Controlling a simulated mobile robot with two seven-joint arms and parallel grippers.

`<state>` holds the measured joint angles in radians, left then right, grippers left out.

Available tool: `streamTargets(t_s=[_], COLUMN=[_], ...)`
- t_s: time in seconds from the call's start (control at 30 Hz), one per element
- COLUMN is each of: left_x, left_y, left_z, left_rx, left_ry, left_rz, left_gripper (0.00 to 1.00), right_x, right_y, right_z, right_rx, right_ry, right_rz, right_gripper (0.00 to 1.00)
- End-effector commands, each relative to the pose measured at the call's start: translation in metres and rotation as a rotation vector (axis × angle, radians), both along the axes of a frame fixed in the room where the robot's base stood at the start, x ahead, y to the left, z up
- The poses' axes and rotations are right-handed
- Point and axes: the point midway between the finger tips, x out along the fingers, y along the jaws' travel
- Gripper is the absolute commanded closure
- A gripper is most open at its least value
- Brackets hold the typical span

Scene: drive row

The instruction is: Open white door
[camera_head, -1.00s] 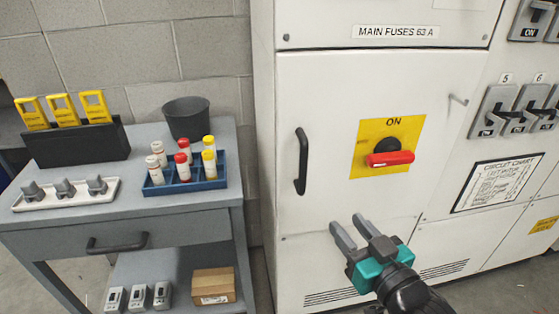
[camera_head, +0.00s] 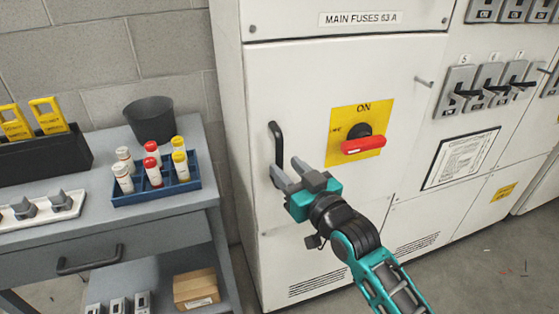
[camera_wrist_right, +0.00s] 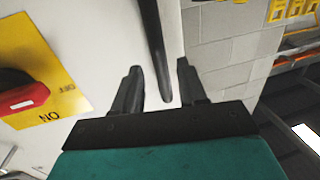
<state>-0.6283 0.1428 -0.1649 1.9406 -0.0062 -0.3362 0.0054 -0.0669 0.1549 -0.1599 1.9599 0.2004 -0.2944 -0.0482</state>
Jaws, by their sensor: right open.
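The white door (camera_head: 300,85) stands closed on the cabinet, below the "MAIN FUSES 63 A" label. Its black vertical handle (camera_head: 277,140) is near the door's left edge. My right gripper (camera_head: 286,168) is open at the lower part of the handle. In the right wrist view the handle (camera_wrist_right: 152,40) runs down between the two fingers of my right gripper (camera_wrist_right: 158,68), with space on both sides. I cannot tell how deep it sits between them. My left gripper is not in view.
A red rotary switch (camera_head: 363,145) on a yellow plate (camera_head: 345,115) reads ON, right of the handle. A grey cart (camera_head: 150,215) stands close on the left, with a blue rack (camera_head: 195,185) of bottles and a dark bucket (camera_head: 150,118).

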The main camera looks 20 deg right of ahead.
Motion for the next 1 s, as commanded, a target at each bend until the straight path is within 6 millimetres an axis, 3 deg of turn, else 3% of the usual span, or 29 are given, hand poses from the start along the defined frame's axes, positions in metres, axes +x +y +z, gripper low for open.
streamTargets(t_s=[0.1,0.3,0.67,1.0], left_x=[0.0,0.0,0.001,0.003], left_y=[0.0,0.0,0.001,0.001], left_z=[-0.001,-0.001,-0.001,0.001], left_rx=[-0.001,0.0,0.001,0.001], left_ry=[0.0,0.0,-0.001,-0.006], left_rz=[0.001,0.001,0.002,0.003], left_gripper=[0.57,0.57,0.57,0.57], right_x=[0.018,0.034,0.037,0.037], right_y=[0.005,0.009,0.009,0.009], right_z=[0.001,0.0,0.0,0.0], right_rx=[0.002,0.001,0.0,0.0], right_ry=[-0.001,0.0,0.001,0.001], right_rz=[0.0,0.001,0.001,0.0], right_gripper=[0.58,0.58,0.59,0.92])
